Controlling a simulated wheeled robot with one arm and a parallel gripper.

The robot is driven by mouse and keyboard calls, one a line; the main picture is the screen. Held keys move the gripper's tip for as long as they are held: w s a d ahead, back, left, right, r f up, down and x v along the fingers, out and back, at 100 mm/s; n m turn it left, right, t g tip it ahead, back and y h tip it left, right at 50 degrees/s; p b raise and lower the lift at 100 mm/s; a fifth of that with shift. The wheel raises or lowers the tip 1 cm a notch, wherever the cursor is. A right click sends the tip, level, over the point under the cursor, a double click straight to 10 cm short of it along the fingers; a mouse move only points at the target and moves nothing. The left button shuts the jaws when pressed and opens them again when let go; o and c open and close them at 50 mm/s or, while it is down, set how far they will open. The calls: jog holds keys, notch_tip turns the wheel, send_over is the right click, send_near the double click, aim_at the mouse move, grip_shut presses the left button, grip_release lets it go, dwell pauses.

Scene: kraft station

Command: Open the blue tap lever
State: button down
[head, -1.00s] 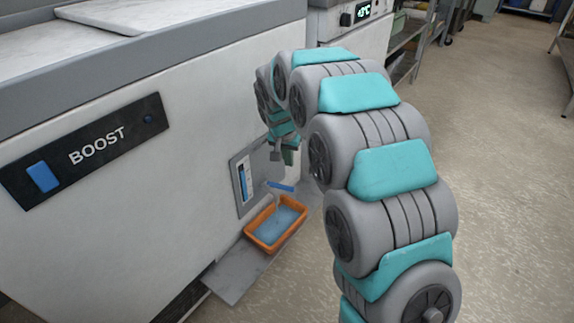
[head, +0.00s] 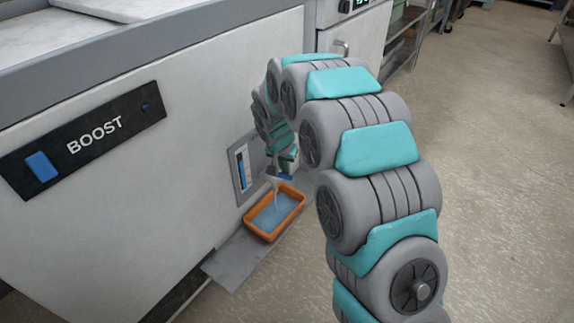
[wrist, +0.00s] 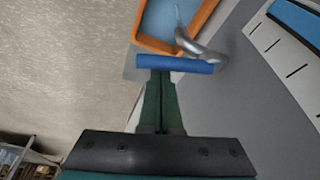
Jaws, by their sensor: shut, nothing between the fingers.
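The blue tap lever (wrist: 176,63) lies across the wrist view, in front of the grey metal spout (wrist: 198,46). In the head view the lever (head: 279,177) shows only in part below my gripper. My gripper (wrist: 159,76) is shut and empty. Its green fingertips meet the lever's near edge in the wrist view; I cannot tell whether they touch it. In the head view my gripper (head: 284,162) is just above the lever. A thin pale stream (head: 277,200) runs from the spout into an orange tray (head: 262,238) that holds bluish water.
The tray stands on a grey ledge (head: 227,262) at the foot of a white cabinet (head: 120,205). A gauge with a blue column (head: 242,168) is beside the tap. A BOOST panel (head: 85,145) is at left. Open floor (head: 500,180) lies to the right.

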dwell(0.3)
jog(key=shift+s+a+f+m+b, duration=0.2)
jog(key=shift+s+m+b, duration=0.2)
jog(key=shift+b, duration=0.55)
jog(key=shift+s+r+m+g+b, duration=0.15)
jog(key=shift+s+m+g+b, duration=0.15)
jog(key=shift+s+m+b, duration=0.2)
jog(key=shift+a, duration=0.1)
